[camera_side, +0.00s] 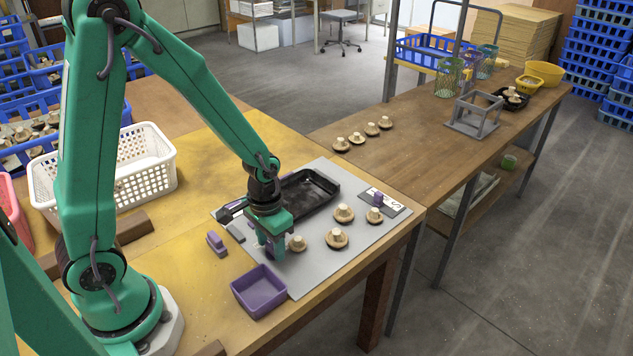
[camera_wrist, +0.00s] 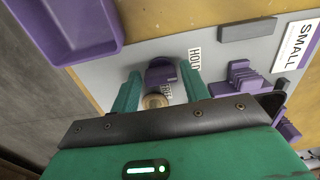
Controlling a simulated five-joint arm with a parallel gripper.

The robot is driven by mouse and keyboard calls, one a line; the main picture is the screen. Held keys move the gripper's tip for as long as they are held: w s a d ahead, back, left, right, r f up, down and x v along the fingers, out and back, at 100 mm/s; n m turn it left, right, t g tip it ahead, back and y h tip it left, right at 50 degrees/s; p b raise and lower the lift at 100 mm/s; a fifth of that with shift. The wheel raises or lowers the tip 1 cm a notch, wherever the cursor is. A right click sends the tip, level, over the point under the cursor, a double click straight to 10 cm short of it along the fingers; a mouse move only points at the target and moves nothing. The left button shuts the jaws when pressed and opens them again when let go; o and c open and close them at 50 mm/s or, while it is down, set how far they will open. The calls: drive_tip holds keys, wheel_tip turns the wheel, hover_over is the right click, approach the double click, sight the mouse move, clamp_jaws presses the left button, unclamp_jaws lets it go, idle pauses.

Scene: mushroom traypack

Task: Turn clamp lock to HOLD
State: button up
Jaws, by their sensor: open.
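My gripper (camera_side: 272,252) is low over the grey board (camera_side: 312,262). In the wrist view my gripper (camera_wrist: 160,88) is open, with a green finger on each side of a purple block (camera_wrist: 160,72), which appears to be the clamp lock. A white FREE label (camera_wrist: 167,90) shows at its near side, and a white HOLD label (camera_wrist: 195,57) lies to its right, by the right finger. I cannot tell whether the fingers touch the block. A round tan piece (camera_wrist: 155,101) shows between the fingers, partly hidden by my gripper body. In the side view my gripper hides the lock.
A purple bin (camera_side: 258,292) stands at the board's front left; it also shows in the wrist view (camera_wrist: 112,45). A black tray (camera_side: 327,186) lies behind my gripper. Several mushrooms (camera_side: 336,238) sit to the right. A purple comb-like piece (camera_wrist: 245,82) is right of the fingers.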

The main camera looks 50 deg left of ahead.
sight(271, 246)
drive_tip(key=shift+r, duration=0.15)
drive_tip(key=shift+r, duration=3.8)
drive_tip(key=shift+r, duration=0.5)
drive_tip(key=s+a+r+t, duration=0.1)
drive_tip(key=s+r+t, duration=0.4)
drive_tip(key=r, duration=0.9)
drive_tip(key=s, duration=0.3)
drive_tip(key=shift+t, duration=0.3)
